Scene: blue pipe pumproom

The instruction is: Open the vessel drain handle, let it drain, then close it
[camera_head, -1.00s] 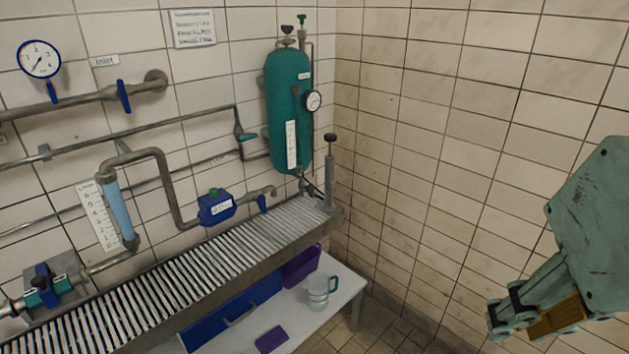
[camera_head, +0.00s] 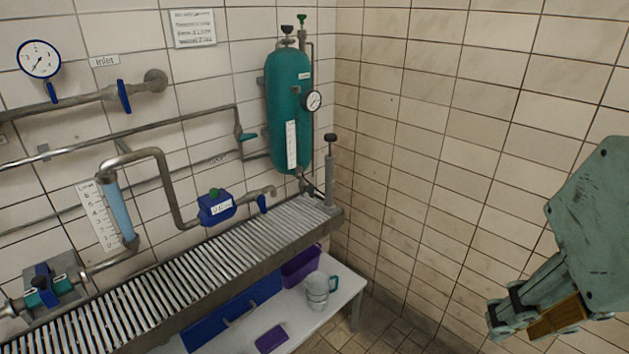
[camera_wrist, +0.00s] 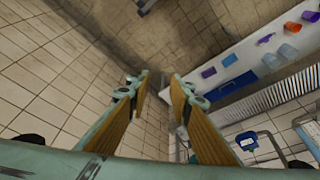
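The green vessel (camera_head: 289,110) hangs upright on the wall near the room corner, with a round gauge (camera_head: 313,100) on its right side. Thin pipework (camera_head: 308,186) runs from its bottom toward the grate; a drain handle there is too small to make out clearly. My gripper (camera_head: 512,322) is at the lower right, well apart from the vessel, in front of the right wall. In the wrist view my gripper (camera_wrist: 160,78) points down with its wood-coloured fingers apart and nothing between them.
A grated trough (camera_head: 190,268) runs along the wall below the pipes. A white bench (camera_head: 345,290) below holds a clear mug (camera_head: 318,290), a purple bin (camera_head: 301,266) and a blue tray (camera_head: 232,316). A blue-handled tap (camera_head: 262,203) sits over the grate.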

